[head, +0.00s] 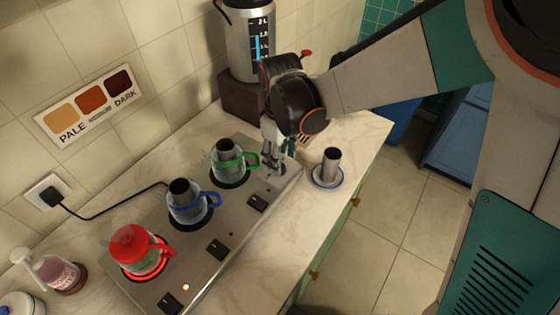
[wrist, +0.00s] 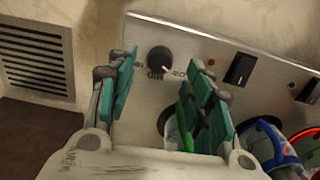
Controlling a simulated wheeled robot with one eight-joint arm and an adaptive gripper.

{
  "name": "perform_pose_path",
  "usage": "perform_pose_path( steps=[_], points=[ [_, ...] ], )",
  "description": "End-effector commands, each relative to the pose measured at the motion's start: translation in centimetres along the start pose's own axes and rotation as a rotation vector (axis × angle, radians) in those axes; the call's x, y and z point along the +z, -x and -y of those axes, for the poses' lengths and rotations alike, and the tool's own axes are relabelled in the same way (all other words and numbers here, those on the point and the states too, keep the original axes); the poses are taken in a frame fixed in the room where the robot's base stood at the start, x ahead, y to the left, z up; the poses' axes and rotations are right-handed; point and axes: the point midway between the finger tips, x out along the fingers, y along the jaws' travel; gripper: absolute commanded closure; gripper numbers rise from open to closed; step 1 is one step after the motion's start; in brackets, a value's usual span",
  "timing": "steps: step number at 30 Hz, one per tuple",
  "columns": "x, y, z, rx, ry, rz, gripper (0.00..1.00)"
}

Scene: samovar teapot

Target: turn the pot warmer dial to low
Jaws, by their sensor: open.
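The pot warmer (head: 225,225) is a long metal panel on the counter. Its round black dial (wrist: 160,59) shows in the wrist view, with small lettering around it; I cannot tell its setting for sure. My gripper (wrist: 163,72) is open, its teal fingers on either side of the dial in the picture; I see no contact. In the head view my gripper (head: 276,160) hangs over the panel's far right end and hides the dial. The pot with the green handle (head: 228,158) stands just left of it; its green handle (wrist: 186,112) is partly behind my right finger in the wrist view.
A pot with a blue handle (head: 187,202) and a red-lidded pot (head: 135,249) stand along the panel, with black switches (head: 217,249) in front. A steel urn (head: 248,45) stands behind. A cup on a saucer (head: 328,184) is right of the panel.

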Motion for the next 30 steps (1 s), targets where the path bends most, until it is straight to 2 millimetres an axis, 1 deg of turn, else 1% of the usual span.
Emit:
perform_pose_path(
  steps=[1, 3, 6, 9, 12, 24, 26, 27, 29, 30],
  points=[
    [0.0, 0.9, 0.0, 0.000, 0.000, 0.000, 0.53],
    [0.1, 2.0, 0.0, 0.000, 0.000, 0.000, 0.53],
    [0.0, 3.1, 0.0, 0.000, 0.000, 0.000, 0.53],
    [0.0, 3.8, 0.0, 0.000, 0.000, 0.000, 0.53],
    [0.0, 4.0, 0.0, 0.000, 0.000, 0.000, 0.53],
    [0.0, 4.0, 0.0, 0.001, 0.000, -0.001, 0.53],
    [-0.1, 4.2, -0.5, 0.007, 0.000, -0.010, 0.53],
    [-0.3, 4.5, -1.2, 0.016, 0.000, -0.024, 0.53],
    [-0.7, 5.3, -3.0, 0.041, 0.003, -0.058, 0.53],
    [-1.0, 6.0, -4.6, 0.066, 0.006, -0.088, 0.53]
  ],
)
